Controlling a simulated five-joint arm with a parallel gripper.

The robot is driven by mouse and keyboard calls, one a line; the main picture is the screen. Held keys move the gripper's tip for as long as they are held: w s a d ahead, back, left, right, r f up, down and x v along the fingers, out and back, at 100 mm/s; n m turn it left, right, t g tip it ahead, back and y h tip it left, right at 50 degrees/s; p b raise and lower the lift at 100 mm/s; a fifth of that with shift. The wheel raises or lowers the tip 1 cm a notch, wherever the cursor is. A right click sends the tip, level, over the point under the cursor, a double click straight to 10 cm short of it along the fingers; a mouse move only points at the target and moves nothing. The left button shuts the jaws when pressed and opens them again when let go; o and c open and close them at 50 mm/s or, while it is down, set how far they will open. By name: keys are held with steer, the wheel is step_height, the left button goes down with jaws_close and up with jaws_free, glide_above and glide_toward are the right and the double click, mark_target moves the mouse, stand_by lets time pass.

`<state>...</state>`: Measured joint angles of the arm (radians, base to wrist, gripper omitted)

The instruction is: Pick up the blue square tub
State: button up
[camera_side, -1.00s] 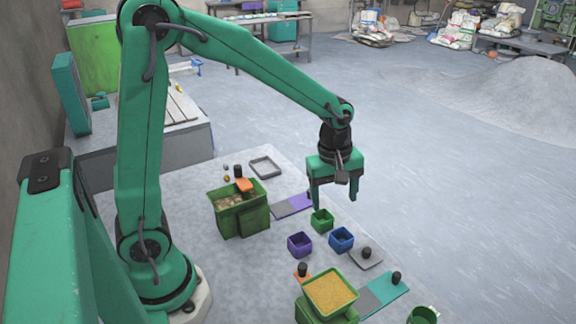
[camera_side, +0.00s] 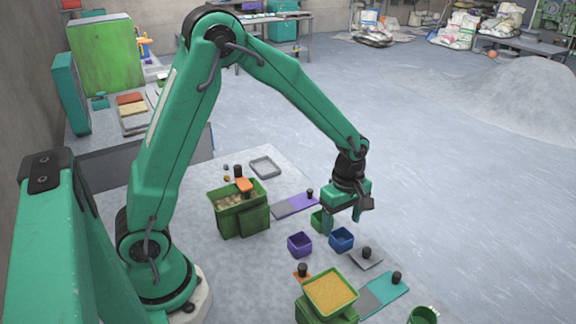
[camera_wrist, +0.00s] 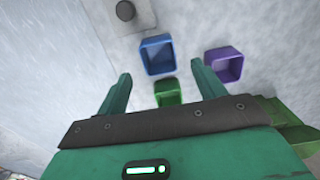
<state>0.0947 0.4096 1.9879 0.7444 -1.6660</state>
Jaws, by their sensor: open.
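The blue square tub (camera_side: 341,240) stands upright on the grey table, between a purple tub and a grey plate with a black knob. In the wrist view the blue tub (camera_wrist: 158,56) is just beyond my fingertips, between their lines, and looks empty. My gripper (camera_side: 341,222) is above and just behind it in the side view, pointing down. In the wrist view my gripper (camera_wrist: 160,70) has its two fingers apart with nothing held. Whether a finger touches the blue tub is unclear.
A green tub (camera_wrist: 168,93) lies between my fingers, close to the blue one. A purple tub (camera_side: 300,244) stands to the left. The grey plate (camera_side: 364,256) is at right. A green bin of yellow powder (camera_side: 330,291) stands in front, a larger green bin (camera_side: 240,218) at left.

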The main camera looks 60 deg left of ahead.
mark_target(342, 236)
steer(key=shift+d+f, duration=0.15)
steer(key=shift+f, duration=1.2)
steer(key=shift+d+f, duration=0.15)
steer(key=shift+f, duration=1.15)
steer(key=shift+c, duration=0.4)
steer(key=c, duration=1)
